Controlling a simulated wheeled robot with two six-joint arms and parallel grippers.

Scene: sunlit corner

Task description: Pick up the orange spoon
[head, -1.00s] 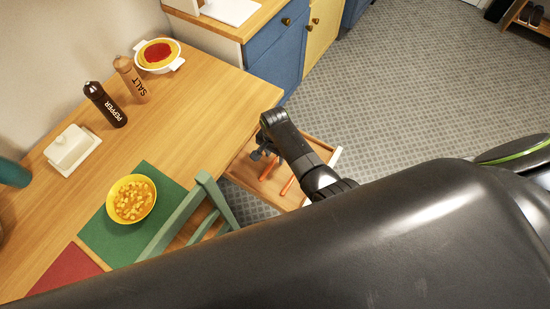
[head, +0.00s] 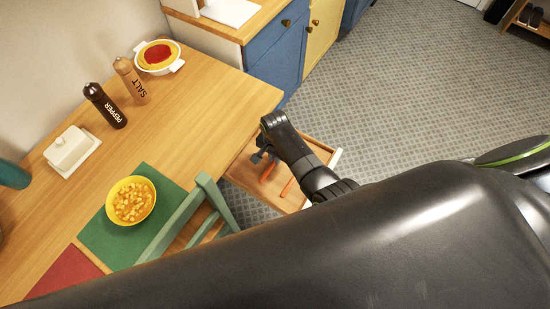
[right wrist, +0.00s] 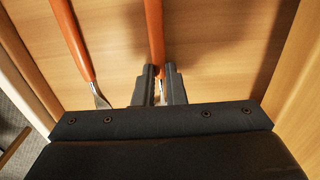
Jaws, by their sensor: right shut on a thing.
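Two orange-handled utensils lie in or over the open wooden drawer (head: 318,150) under the table's edge. My right gripper (right wrist: 159,74) is shut on one, which I take as the orange spoon (right wrist: 154,35); it also shows in the head view (head: 268,172). Its orange handle runs up from between the fingers, and its far end is hidden by the gripper. The second orange utensil (right wrist: 72,40) lies to the left in the wrist view, with a metal neck; it also shows in the head view (head: 287,187). My left gripper is out of view.
The drawer's wooden walls (right wrist: 298,65) stand close on both sides. A green chair (head: 210,190) is left of the drawer. The table holds a yellow bowl (head: 131,216), a butter dish (head: 72,150), pepper (head: 105,105) and salt (head: 130,80) mills, and a white dish (head: 158,57).

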